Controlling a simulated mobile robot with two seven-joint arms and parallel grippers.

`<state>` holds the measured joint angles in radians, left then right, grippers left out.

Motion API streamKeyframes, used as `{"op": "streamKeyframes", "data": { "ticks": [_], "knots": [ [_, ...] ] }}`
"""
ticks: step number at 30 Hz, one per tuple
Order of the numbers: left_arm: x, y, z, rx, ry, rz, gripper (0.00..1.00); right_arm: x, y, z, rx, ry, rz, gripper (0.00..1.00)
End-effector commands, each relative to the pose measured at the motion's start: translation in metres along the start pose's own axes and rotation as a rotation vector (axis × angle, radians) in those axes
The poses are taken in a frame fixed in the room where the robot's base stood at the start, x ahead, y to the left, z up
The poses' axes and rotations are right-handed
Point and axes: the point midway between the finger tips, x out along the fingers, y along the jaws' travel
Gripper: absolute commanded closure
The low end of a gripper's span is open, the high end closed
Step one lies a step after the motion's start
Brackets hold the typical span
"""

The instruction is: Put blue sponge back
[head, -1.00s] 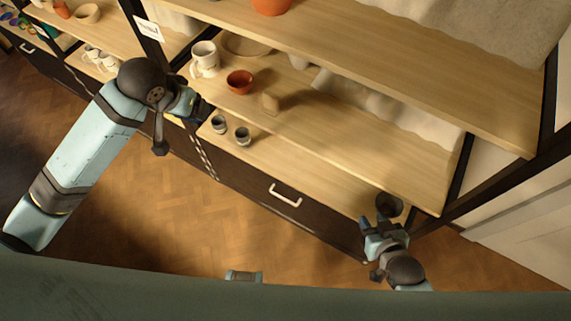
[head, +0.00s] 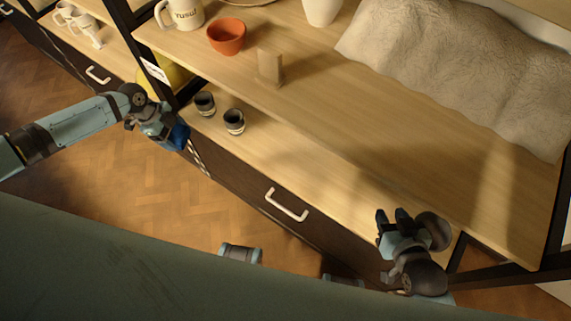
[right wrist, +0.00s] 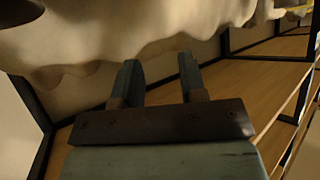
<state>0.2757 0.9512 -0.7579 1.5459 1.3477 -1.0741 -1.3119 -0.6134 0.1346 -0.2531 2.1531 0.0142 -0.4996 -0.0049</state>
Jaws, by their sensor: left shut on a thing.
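The blue sponge (head: 180,137) is held at the end of my left gripper (head: 173,133), in front of the shelf unit near its dark upright post. My left gripper is shut on it and partly hides it. My right gripper (head: 393,214) is empty, above the front edge of the lower shelf board (head: 330,205) at the right. In the right wrist view its two fingers (right wrist: 158,82) stand apart, with nothing between them.
Two small dark cups (head: 234,122) stand on the lower board. An orange bowl (head: 227,37), a white mug (head: 182,14), a wooden block (head: 270,66) and crumpled pale cloth (head: 465,75) are on the board above. A yellow object (head: 176,80) sits behind the post.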

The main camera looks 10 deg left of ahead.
Motion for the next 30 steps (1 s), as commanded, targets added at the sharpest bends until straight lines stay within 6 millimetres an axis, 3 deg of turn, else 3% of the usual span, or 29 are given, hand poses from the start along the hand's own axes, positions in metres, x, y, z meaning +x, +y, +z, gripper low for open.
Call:
{"op": "streamKeyframes", "data": {
  "ticks": [5, 16, 30],
  "knots": [
    [0.011, 0.0, -0.024, 0.015, 0.005, 0.003, 0.49, -0.004, -0.001, -0.006, -0.001, 0.003, 0.0, 0.61],
    [0.051, 0.001, -0.117, 0.015, 0.006, 0.003, 0.49, 0.0, 0.0, 0.006, -0.005, -0.019, 0.004, 0.61],
    [0.102, 0.002, -0.234, 0.014, 0.006, 0.003, 0.49, 0.004, -0.001, 0.005, 0.007, 0.013, -0.004, 0.61]
  ]
}}
